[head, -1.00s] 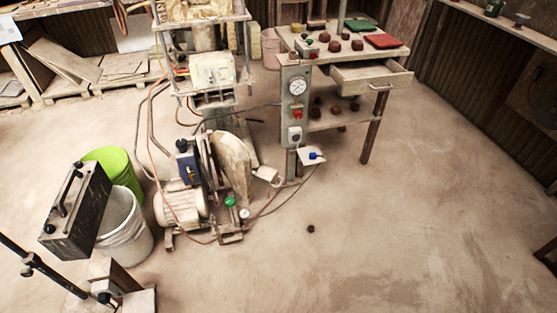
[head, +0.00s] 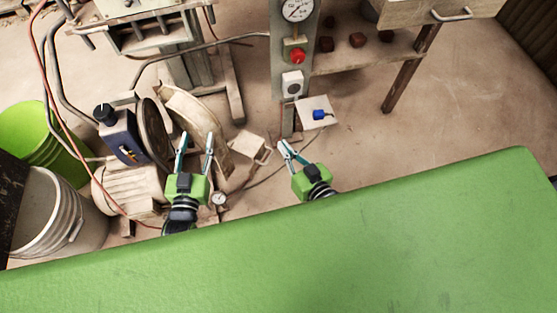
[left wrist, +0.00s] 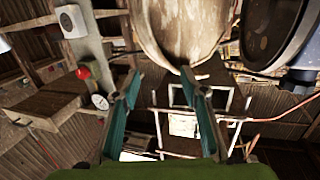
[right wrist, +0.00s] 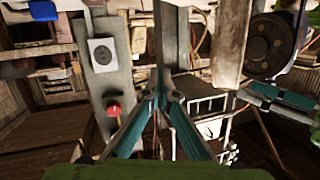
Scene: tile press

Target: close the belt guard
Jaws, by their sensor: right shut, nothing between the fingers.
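The belt guard (head: 194,112), a worn beige rounded cover, stands swung out to the right of the dark pulley wheel (head: 152,133), with a gap between them. My left gripper (head: 195,143) is open and empty in front of the guard, its fingers overlapping it in the head view. In the left wrist view the guard (left wrist: 178,28) is just beyond the open fingers (left wrist: 162,74), the pulley (left wrist: 270,30) to its right. Contact cannot be told. My right gripper (head: 287,147) is shut and empty, right of the guard; its fingertips (right wrist: 161,93) meet in the right wrist view.
A beige motor (head: 128,188) and blue box (head: 122,138) sit left of the pulley. A pale box with a handle (head: 250,147) lies between my grippers. The control post (head: 291,60) stands behind my right gripper.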

